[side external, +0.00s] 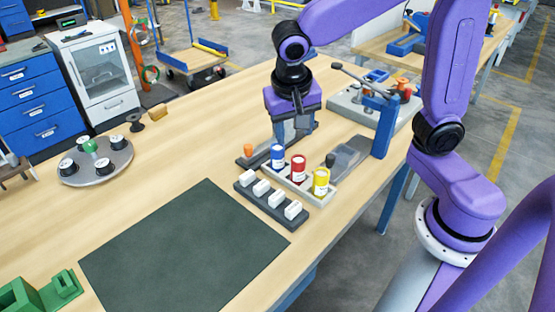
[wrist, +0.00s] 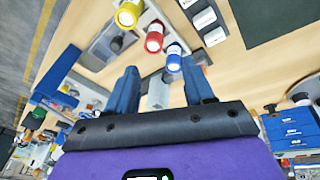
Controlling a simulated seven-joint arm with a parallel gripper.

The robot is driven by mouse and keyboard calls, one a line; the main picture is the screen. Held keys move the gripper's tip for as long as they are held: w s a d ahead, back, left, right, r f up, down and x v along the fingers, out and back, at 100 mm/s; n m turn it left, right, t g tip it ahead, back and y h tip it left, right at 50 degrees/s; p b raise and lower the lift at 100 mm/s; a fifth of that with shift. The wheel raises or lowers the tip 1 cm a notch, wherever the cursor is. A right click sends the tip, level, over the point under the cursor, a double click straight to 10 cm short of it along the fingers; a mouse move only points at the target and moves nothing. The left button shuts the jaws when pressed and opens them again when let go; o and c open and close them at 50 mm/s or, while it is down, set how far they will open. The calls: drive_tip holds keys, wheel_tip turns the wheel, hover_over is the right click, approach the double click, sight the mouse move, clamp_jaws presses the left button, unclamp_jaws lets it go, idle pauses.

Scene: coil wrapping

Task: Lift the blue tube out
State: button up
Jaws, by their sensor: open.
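The blue tube (side external: 278,155) stands upright with a white label in a light grey tray (side external: 325,199), at the far end of a row. A red tube (side external: 298,166) and a yellow tube (side external: 320,182) stand beside it. My gripper (side external: 288,140) is open and points down, just behind and above the blue tube in the side view. In the wrist view the blue tube (wrist: 174,60) shows just beyond the gap between my two blue fingers (wrist: 163,78). Nothing shows between the fingers, and the tube's lower end is hidden by the tray.
A dark rack with several white blocks (side external: 269,200) lies in front of the tray. A dark green mat (side external: 185,250) covers the near table. A blue post (side external: 383,125) and a lever fixture (side external: 350,98) stand behind. A round turntable (side external: 97,163) sits at left.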

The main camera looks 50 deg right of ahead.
sight(277, 148)
drive_tip(key=w+m+h, duration=0.2)
drive_tip(key=w+m, duration=0.5)
drive_tip(key=m, duration=0.1)
drive_tip(key=shift+y, duration=0.3)
drive_tip(key=x, duration=1.1)
drive_tip(key=w+x, duration=0.1)
drive_tip(key=x, duration=0.5)
drive_tip(key=shift+d+r, duration=0.15)
drive_tip(key=shift+d, duration=0.15)
drive_tip(key=c, duration=0.8)
drive_tip(key=shift+r, duration=5.05)
drive_tip(key=shift+s, duration=0.1)
